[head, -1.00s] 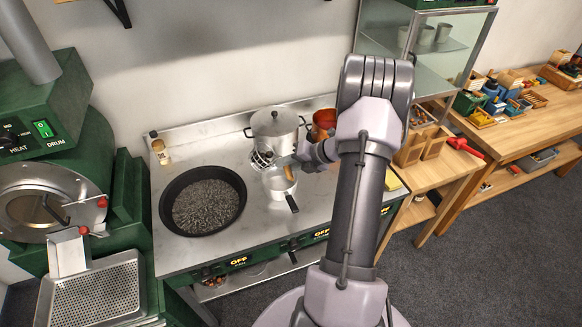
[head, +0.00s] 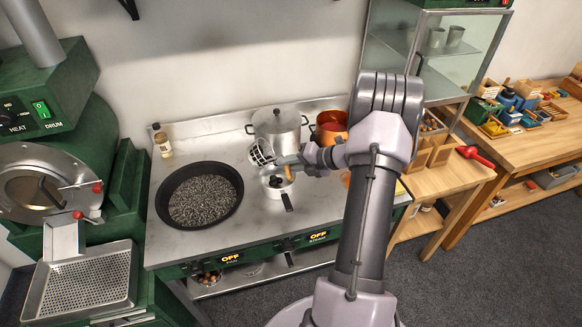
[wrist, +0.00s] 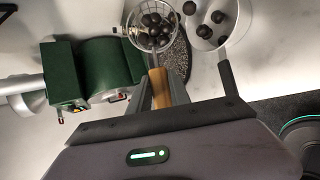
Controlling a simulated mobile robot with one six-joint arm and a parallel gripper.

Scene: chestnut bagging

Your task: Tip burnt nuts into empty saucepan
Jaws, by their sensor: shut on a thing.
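My gripper (head: 287,165) is shut on the wooden handle of a wire skimmer (head: 261,153). In the wrist view the handle (wrist: 160,88) runs up between the fingers to the wire basket (wrist: 138,21), which holds several dark nuts. In the head view the basket is tilted up on its side, above and left of the small saucepan (head: 270,190). The saucepan also shows in the wrist view (wrist: 200,39), with several dark nuts in it. Some nuts near its rim may be in the air; I cannot tell.
A wide black pan (head: 163,214) of grey granules stands left of the saucepan. A steel pot (head: 290,126) and an orange pot (head: 331,130) stand behind. The saucepan's dark handle (head: 287,203) points to the front. A small bottle (head: 162,143) stands at the back left.

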